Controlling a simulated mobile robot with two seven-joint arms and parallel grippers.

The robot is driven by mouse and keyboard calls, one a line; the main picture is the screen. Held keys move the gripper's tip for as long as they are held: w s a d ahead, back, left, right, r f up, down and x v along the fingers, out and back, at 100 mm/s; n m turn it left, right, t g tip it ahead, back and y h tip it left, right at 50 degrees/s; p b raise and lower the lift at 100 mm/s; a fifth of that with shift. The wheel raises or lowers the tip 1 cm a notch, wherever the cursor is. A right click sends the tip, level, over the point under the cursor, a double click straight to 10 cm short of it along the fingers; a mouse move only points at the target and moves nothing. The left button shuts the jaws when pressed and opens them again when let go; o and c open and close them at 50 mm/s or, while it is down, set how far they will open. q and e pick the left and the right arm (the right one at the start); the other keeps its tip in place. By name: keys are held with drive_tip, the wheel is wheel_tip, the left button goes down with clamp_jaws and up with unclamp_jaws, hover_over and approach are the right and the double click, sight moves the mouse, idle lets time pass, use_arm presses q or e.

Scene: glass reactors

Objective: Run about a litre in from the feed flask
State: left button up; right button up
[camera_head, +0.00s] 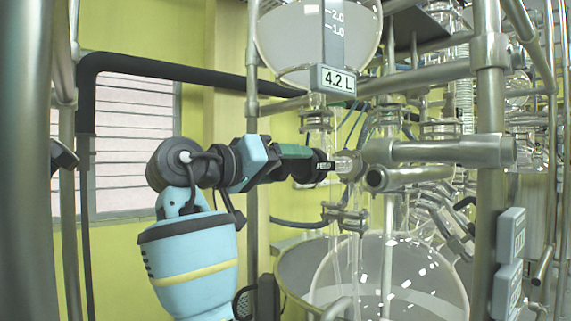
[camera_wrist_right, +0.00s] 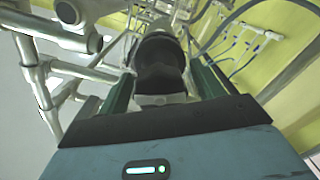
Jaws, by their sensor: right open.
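The feed flask (camera_head: 285,35) is a round glass vessel at the top of the head view, with a graduated scale and a display (camera_head: 333,80) reading 4.2 L. Below it, a black valve knob (camera_head: 323,167) with a small label sits on the glass line. My right gripper (camera_head: 311,156) reaches the knob from the left, with green fingers. In the right wrist view, the dark knob (camera_wrist_right: 160,65) lies between the open fingers (camera_wrist_right: 163,80); whether they touch it I cannot tell. The large glass reactor (camera_head: 390,280) stands below, with some liquid visible. My left gripper is not in view.
Steel frame posts (camera_head: 490,150) and thick horizontal pipes (camera_head: 440,152) stand close to the right of the knob. A black padded pipe (camera_head: 170,68) runs behind my arm. Glass tubing and clamps crowd the right side. A yellow wall and shuttered window (camera_head: 135,140) are behind.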

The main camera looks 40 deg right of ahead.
drive_tip(key=shift+c, duration=0.5)
drive_tip(key=c, duration=0.9)
drive_tip(key=shift+m, duration=0.3)
